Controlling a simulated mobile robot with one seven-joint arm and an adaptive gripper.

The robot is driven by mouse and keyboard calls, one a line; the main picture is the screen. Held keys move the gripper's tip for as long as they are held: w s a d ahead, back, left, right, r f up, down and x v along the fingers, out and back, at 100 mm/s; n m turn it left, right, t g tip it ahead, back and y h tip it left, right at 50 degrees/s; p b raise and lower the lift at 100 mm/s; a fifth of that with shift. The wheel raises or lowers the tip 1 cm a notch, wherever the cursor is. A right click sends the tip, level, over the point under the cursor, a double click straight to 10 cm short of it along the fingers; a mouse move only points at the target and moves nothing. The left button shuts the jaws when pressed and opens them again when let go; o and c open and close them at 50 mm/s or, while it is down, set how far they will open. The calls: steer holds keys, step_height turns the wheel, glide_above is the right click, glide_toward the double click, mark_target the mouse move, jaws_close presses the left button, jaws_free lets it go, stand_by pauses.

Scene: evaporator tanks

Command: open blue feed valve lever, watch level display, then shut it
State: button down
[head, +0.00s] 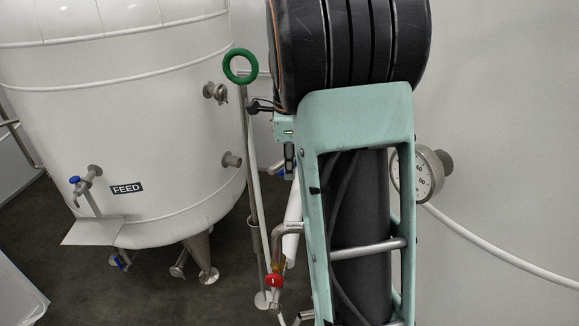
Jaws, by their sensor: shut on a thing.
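My gripper (289,174) is small in the head view, just left of my teal arm frame, pointing down. It is shut, with a blue lever (281,172) at its fingertips on a pipe valve; my gripper and arm hide much of the lever. Its exact angle cannot be told. The white tank labelled FEED (127,188) stands at the left. Another blue-handled valve (75,181) sits on its lower left wall, apart from my gripper. No level display can be made out.
A green ring handwheel (240,66) tops an upright pipe left of my arm. A red-handled valve (274,280) is low beside my arm. A round dial gauge (416,175) and a white hose (500,254) are at the right. Dark floor (150,288) shows below the tank.

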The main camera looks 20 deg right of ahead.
steer(key=shift+s+d+f+g+h+p, duration=0.25)
steer(key=shift+g+h, duration=0.1)
steer(key=shift+h, duration=0.15)
steer(key=shift+s+d+f+g+h+p, duration=0.1)
steer(key=shift+d+f+g+h+p, duration=0.2)
steer(key=shift+h, duration=0.2)
steer(key=shift+s+d+f+n+g+h+b, duration=0.1)
steer(key=shift+s+d+f+g+h+b, duration=0.1)
steer(key=shift+s+d+g+h+b, duration=0.45)
steer(key=shift+s+d+f+n+g+h+b, duration=0.1)
steer(key=shift+s+d+f+g+h+b, duration=0.15)
steer(key=shift+d+g+h, duration=0.65)
steer(key=shift+s+d+f+n+g+h+b, duration=0.15)
steer(key=shift+s+d+g+h+b, duration=0.25)
steer(key=shift+h, duration=0.75)
steer(key=c, duration=2)
jaws_free()
steer(key=shift+o, duration=0.2)
